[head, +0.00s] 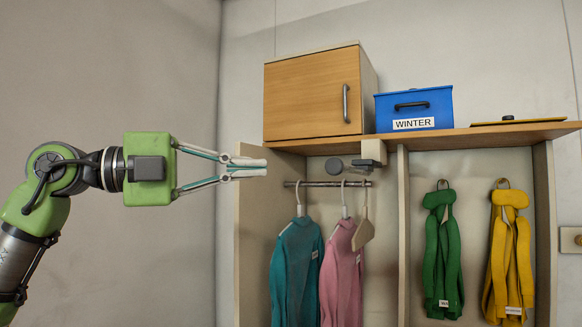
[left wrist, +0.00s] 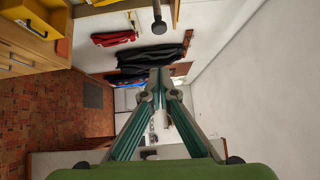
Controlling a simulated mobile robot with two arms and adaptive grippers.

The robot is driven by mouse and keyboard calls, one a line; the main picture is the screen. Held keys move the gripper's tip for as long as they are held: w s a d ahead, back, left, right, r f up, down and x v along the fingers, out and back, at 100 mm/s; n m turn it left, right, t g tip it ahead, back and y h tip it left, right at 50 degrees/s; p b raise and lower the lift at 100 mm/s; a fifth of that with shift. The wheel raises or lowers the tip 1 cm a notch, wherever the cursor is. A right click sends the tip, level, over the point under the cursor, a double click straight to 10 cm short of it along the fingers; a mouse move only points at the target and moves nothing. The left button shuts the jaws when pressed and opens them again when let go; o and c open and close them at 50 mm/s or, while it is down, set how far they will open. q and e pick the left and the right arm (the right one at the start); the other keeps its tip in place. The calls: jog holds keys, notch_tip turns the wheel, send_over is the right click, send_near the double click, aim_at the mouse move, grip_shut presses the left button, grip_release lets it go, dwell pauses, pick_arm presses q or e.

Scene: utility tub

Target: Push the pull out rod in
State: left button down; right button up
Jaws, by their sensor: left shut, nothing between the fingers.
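The pull out rod (head: 350,164) is a short grey bar under the shelf, ending in a round dark knob (head: 334,165) that faces left and toward me. It comes out of a beige block (head: 373,152) fixed at the shelf's underside. The rod also shows at the top of the left wrist view, where its knob (left wrist: 159,27) is apart from the fingertips. My left gripper (head: 258,167) is shut and empty, left of the knob at about its height in the head view. The left wrist view also shows its closed fingers (left wrist: 160,76). My right gripper is not in view.
A wooden shelf (head: 460,136) carries a wooden cabinet (head: 312,97) and a blue WINTER box (head: 414,110). Below, a teal garment (head: 297,270) and a pink one (head: 341,277) hang from a rail (head: 318,184). Green and yellow scarves hang at right. The wardrobe's left panel (head: 252,240) is near my gripper.

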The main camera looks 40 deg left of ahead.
pick_arm(q)
jog(key=shift+w+a+p+x, duration=0.25)
jog(key=shift+a+p+x, duration=0.2)
jog(key=shift+p+x, duration=1.4)
jog(key=shift+w+a+p+x, duration=0.35)
jog(key=shift+p+x, duration=1.1)
jog(key=shift+x, duration=0.85)
jog(key=shift+w+a+p+x, duration=0.2)
jog(key=shift+a+p+x, duration=0.3)
jog(key=shift+p+x, duration=1.35)
jog(key=shift+w+d, duration=0.1)
jog(key=shift+w, duration=0.05)
